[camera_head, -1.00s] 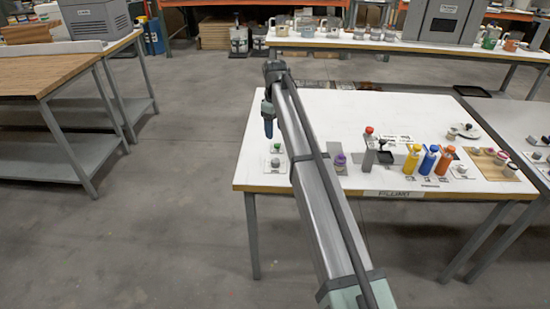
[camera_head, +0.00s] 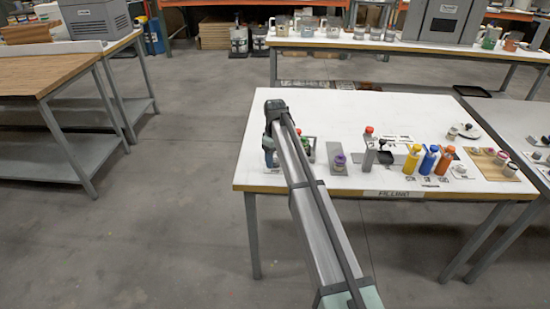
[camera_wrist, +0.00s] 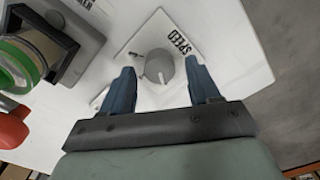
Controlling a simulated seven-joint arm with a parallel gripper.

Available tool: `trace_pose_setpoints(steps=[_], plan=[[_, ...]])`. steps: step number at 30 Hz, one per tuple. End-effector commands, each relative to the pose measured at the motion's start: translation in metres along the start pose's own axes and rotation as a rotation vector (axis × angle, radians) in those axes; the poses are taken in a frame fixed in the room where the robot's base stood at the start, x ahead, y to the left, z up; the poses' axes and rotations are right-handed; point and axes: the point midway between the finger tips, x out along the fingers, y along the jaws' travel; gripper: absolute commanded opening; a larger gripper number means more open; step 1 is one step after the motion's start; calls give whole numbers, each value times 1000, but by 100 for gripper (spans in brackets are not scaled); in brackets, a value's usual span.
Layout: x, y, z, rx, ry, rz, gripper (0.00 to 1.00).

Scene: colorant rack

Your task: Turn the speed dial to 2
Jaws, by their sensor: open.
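The speed dial (camera_wrist: 159,67) is a grey round knob with a pale pointer line, on a white plate (camera_wrist: 150,30) marked "SPEED". In the wrist view it lies between and just beyond the two blue fingertips of my gripper (camera_wrist: 161,78), which is open and empty. The numbers on the plate are too small or covered to read, so I cannot tell the dial's setting. In the head view my gripper (camera_head: 270,158) is low over the left front of the white table (camera_head: 350,108), and the arm hides the dial there.
In the wrist view a grey device (camera_wrist: 75,25) with a green-rimmed container (camera_wrist: 25,62) and a red part (camera_wrist: 12,130) stand close on the left. In the head view yellow (camera_head: 412,160), blue (camera_head: 428,161) and orange (camera_head: 444,160) bottles stand farther right. The table's left edge is near.

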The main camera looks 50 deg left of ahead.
Motion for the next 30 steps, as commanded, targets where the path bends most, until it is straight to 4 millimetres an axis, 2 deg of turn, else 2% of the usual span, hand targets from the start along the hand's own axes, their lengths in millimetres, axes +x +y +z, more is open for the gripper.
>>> trace_pose_setpoints(steps=[10,27,30], plan=[[3,0,0,0,0,0,61],[2,0,0,0,0,0,6],[2,0,0,1,0,0,5]])
